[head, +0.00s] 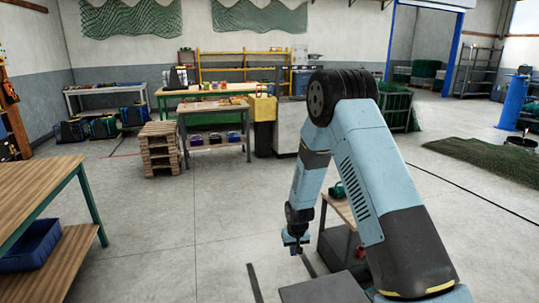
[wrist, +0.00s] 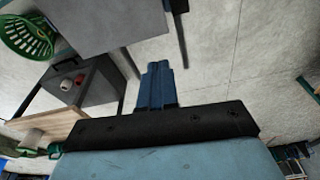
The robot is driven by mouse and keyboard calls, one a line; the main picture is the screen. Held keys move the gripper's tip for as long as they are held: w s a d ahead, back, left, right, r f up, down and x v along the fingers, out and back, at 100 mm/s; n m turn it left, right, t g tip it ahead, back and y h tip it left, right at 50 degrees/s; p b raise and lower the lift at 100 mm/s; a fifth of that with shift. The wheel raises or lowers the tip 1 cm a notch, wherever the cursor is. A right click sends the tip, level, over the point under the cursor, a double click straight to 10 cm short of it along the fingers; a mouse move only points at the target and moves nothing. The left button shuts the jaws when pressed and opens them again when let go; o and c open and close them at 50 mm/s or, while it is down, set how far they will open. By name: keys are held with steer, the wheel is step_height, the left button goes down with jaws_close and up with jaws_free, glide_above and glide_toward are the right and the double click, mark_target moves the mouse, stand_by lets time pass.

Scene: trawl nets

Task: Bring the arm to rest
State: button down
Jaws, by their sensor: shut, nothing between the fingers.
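My arm is blue and black and rises from the lower right of the head view, bends at a high elbow and hangs down. My gripper (head: 297,250) is at its lower end, pointing down above the floor, left of a small wooden-topped table (head: 338,208). In the wrist view my gripper (wrist: 156,72) shows as blue fingers close together, shut with nothing between them. The fingers are over grey floor and touch nothing that I can see.
A grey box (wrist: 90,85) with a red and a white knob and a green basket (wrist: 28,38) are left in the wrist view. In the head view, a wooden workbench (head: 40,190) stands left, stacked pallets (head: 160,150) behind, a green net (head: 485,160) right. The middle floor is clear.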

steer(key=s+d+r+t, duration=0.1)
steer(key=s+d+r, duration=0.2)
steer(key=r, duration=0.8)
steer(key=s+d+r+m, duration=0.1)
steer(key=s+d+r, duration=0.15)
steer(key=r, duration=0.75)
steer(key=s+d+r+t, duration=0.1)
steer(key=s+d+r, duration=0.25)
steer(key=r, duration=0.75)
steer(key=s+d+r, duration=0.1)
steer(key=s+r, duration=0.3)
steer(key=s, duration=0.5)
steer(key=s+d+r+t, duration=0.1)
steer(key=s+d+r, duration=0.1)
steer(key=s+r, duration=0.3)
steer(key=s+d+r+m, duration=0.1)
steer(key=s+r, duration=0.3)
steer(key=s, duration=0.8)
steer(key=shift+s+d+r+t, duration=0.2)
steer(key=shift+s+d+t, duration=0.15)
steer(key=shift+d, duration=0.3)
